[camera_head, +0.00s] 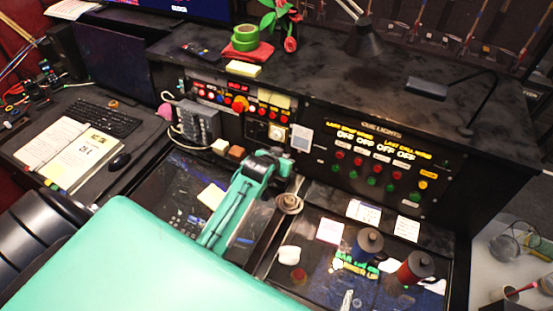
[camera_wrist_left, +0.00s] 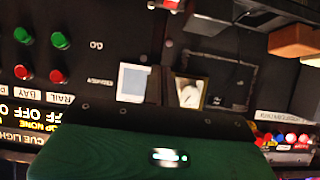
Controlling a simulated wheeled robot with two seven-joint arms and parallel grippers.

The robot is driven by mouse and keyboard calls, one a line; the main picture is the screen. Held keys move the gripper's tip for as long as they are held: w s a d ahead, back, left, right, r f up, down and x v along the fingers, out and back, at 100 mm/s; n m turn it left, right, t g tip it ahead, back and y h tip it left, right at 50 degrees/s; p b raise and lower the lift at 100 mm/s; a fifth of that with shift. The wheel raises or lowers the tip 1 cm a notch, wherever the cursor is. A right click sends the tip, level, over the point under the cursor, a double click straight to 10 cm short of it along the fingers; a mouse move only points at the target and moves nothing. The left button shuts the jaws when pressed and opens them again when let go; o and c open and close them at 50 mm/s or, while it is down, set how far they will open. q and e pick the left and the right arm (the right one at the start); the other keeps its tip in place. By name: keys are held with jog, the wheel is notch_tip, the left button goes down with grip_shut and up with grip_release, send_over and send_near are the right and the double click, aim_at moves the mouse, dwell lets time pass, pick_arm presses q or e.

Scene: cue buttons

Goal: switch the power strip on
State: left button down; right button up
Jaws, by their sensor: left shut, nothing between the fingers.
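A grey block with several segments and pale cords, which looks like the power strip (camera_head: 199,123), is on the console's front at left in the head view. Its switch is too small to make out. My left gripper (camera_head: 281,160) is shut and empty, to the right of and below that block, in front of the console panel near a framed dial (camera_head: 277,132). In the left wrist view the dial (camera_wrist_left: 190,93) is beside a pale plate (camera_wrist_left: 132,83); my green wrist fills the bottom and the fingertips cannot be made out. My right gripper is not in view.
A white block (camera_head: 220,145) and a brown block (camera_head: 237,152) sit between the grey block and my left arm. The cue-light panel (camera_head: 380,160) is to the right. Blue (camera_head: 367,246) and red (camera_head: 415,268) spools stand on the lower desk.

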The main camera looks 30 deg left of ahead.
pick_arm(q)
jog(key=s+r+b, duration=0.1)
jog(key=s+r, duration=0.2)
jog(key=r, duration=0.2)
jog(key=shift+b, duration=0.4)
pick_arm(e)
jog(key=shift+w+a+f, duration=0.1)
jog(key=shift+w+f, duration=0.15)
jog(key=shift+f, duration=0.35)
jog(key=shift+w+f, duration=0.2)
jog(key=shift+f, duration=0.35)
pick_arm(q)
jog(key=shift+s+r, duration=0.1)
jog(key=shift+r, duration=0.05)
